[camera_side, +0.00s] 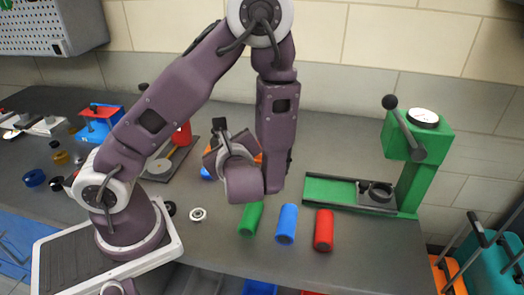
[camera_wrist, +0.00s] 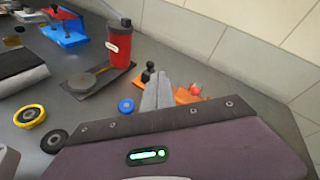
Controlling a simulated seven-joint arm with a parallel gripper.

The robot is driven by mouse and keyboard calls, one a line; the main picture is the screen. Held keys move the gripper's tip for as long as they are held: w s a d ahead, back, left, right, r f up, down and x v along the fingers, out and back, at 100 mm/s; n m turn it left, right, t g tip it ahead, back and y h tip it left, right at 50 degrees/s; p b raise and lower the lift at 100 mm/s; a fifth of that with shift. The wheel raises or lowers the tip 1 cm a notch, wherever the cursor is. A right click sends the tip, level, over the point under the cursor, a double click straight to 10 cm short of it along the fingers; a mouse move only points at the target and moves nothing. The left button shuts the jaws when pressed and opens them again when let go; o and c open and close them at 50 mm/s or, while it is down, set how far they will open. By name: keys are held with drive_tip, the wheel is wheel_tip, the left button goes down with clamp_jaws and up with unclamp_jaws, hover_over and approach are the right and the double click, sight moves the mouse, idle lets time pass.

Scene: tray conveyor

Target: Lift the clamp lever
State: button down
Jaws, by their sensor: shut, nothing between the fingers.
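My gripper's grey fingers (camera_wrist: 157,92) are together in the wrist view, with nothing seen between them. In the side view my arm hides the fingertips. An orange piece (camera_wrist: 185,96) lies just behind the fingers, and a black knobbed part (camera_wrist: 149,70) stands up beside their tips. This may be the clamp and its lever; the fingers cover much of it, and I cannot tell whether they touch it.
A red bottle (camera_wrist: 120,45) and a dark plate with a round disc (camera_wrist: 84,82) are nearby. A blue-and-red fixture (camera_side: 97,122) stands at left. A green press (camera_side: 410,150) with a black-knobbed lever is at right.

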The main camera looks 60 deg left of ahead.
drive_tip(key=w+d+f+m+t+h, duration=0.1)
drive_tip(key=f+m, duration=0.1)
drive_tip(key=w+d+f+m+t+h, duration=0.1)
drive_tip(key=w+d+f+m+t, duration=0.1)
drive_tip(key=f, duration=0.1)
drive_tip(key=w+d+f+m+t, duration=0.1)
drive_tip(key=w+f+m+t, duration=0.1)
drive_tip(key=shift+w+d+f+h, duration=0.2)
drive_tip(key=shift+d+h, duration=0.05)
drive_tip(key=shift+h, duration=0.15)
drive_tip(key=shift+a, duration=0.1)
drive_tip(key=x, duration=1)
drive_tip(key=shift+r, duration=0.2)
